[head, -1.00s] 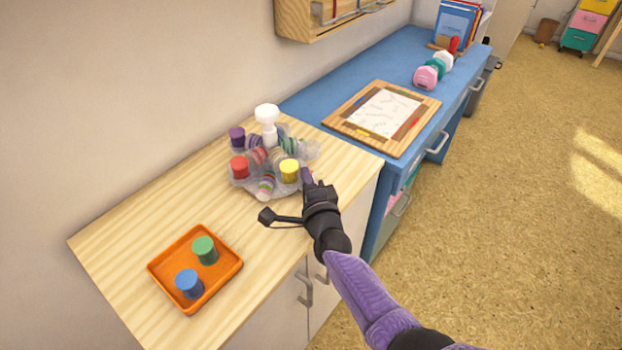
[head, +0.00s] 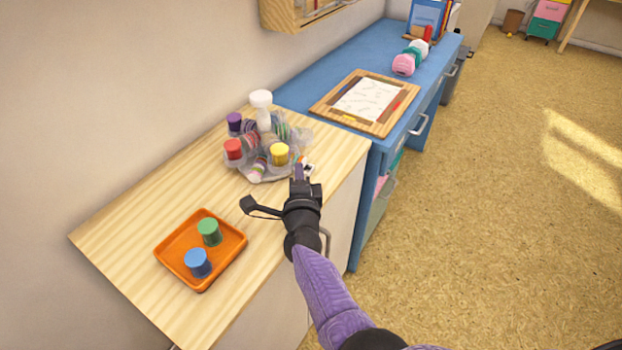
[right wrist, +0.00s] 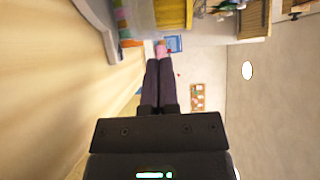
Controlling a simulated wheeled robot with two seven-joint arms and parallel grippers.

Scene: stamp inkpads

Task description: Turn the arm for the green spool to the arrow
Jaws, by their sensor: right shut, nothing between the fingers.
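The clear carousel (head: 270,178) stands at the back of the wooden counter, with a white knobbed post (head: 262,108) in its middle. Its arms carry a purple spool (head: 234,122), a red spool (head: 233,149) and a yellow spool (head: 280,154). The green spool (head: 209,232) stands in the orange tray (head: 221,262), apart from the carousel. My right gripper (head: 299,171) is shut and empty, just right of the yellow spool. Its fingers (right wrist: 159,68) are together in the right wrist view. A small white and orange mark lies by the fingertips; I cannot tell whether it is the arrow. My left gripper is out of view.
A blue spool (head: 198,263) shares the tray. The blue desk (head: 300,90) adjoins the counter behind and holds a framed paper board (head: 366,103). A wall shelf (head: 290,14) hangs above.

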